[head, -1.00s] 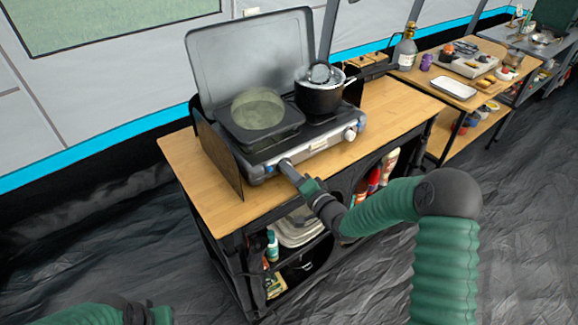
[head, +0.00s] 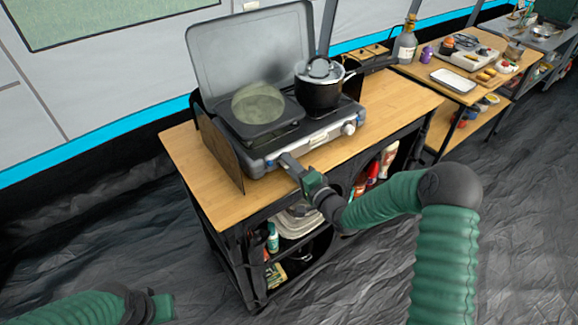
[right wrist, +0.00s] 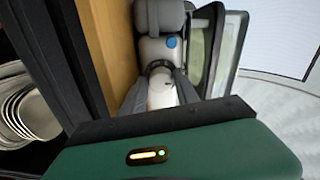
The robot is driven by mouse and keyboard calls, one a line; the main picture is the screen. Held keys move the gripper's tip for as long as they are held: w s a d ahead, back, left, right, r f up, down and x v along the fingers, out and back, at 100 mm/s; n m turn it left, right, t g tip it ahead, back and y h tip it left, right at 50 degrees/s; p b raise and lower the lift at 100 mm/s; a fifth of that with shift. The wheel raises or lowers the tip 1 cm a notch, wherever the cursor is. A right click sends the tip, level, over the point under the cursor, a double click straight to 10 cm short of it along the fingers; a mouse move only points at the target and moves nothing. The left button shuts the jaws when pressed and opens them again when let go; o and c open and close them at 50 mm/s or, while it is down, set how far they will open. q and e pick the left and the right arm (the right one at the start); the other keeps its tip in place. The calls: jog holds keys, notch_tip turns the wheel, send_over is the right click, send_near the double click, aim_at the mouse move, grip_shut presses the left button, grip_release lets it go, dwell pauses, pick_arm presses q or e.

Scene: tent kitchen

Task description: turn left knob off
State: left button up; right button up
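The camping stove (head: 310,142) stands on a wooden-topped table with its grey lid up. Its left knob, a pale rounded knob (right wrist: 163,93), shows in the right wrist view between the fingers of my right gripper (right wrist: 162,80). The fingers lie close on both sides of it; I cannot tell whether they press on it. In the head view my right gripper (head: 284,157) is at the stove's front left, and hides this knob. The right knob (head: 348,128) is free. My left gripper (head: 152,307) is low at the bottom left, away from the stove; its fingers are unclear.
A pot (head: 320,85) stands on the right burner, and a greenish round pan or lid (head: 258,105) on the left one. The wooden tabletop (head: 210,190) is bare left of the stove. Shelves below hold bottles and stacked dishes. Another table (head: 425,72) stands to the right.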

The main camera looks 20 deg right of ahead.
jog(key=shift+o, duration=1.4)
jog(key=shift+f, duration=0.1)
